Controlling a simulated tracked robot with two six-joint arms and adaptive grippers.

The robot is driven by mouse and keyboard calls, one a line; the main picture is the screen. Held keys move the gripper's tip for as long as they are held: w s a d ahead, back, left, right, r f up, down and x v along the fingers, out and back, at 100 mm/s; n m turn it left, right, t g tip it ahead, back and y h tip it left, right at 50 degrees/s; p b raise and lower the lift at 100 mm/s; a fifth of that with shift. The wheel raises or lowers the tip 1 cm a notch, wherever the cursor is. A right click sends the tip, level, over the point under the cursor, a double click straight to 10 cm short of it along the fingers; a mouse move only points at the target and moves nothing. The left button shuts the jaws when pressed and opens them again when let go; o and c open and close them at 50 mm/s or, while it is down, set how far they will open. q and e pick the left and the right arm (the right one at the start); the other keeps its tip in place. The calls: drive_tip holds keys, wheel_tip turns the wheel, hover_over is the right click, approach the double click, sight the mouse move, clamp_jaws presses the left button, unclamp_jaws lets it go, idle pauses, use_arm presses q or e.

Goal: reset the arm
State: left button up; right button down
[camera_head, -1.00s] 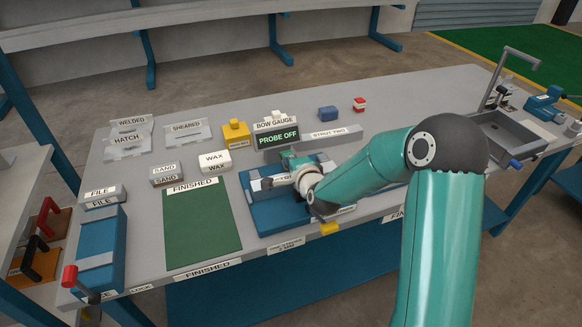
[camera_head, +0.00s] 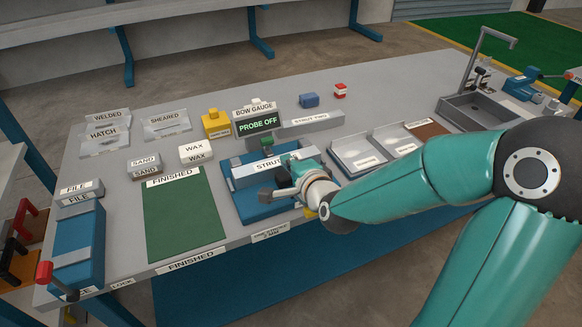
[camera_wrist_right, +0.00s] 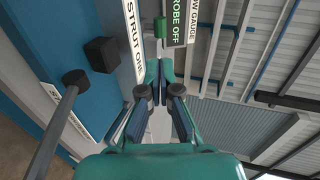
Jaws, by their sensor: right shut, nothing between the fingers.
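My right arm comes in from the right in the head view. Its gripper (camera_head: 268,194) is shut and empty, in front of the strut marked STRUT ONE (camera_head: 245,172). The strut lies across the blue jig (camera_head: 250,208) and is partly hidden by the gripper and wrist. In the right wrist view the closed fingers (camera_wrist_right: 157,75) show in the middle, with the STRUT ONE label (camera_wrist_right: 133,42) to their left. I cannot tell whether they touch anything. My left gripper is not in view.
The bow gauge (camera_head: 258,122), reading PROBE OFF, stands behind the jig. A second strut (camera_head: 310,122) lies to its right. The green FINISHED mat (camera_head: 185,215) is bare, left of the jig.

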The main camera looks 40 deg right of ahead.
drive_tip(key=shift+s+a+r, duration=0.15)
drive_tip(key=shift+s+a, duration=0.05)
drive_tip(key=shift+s, duration=0.4)
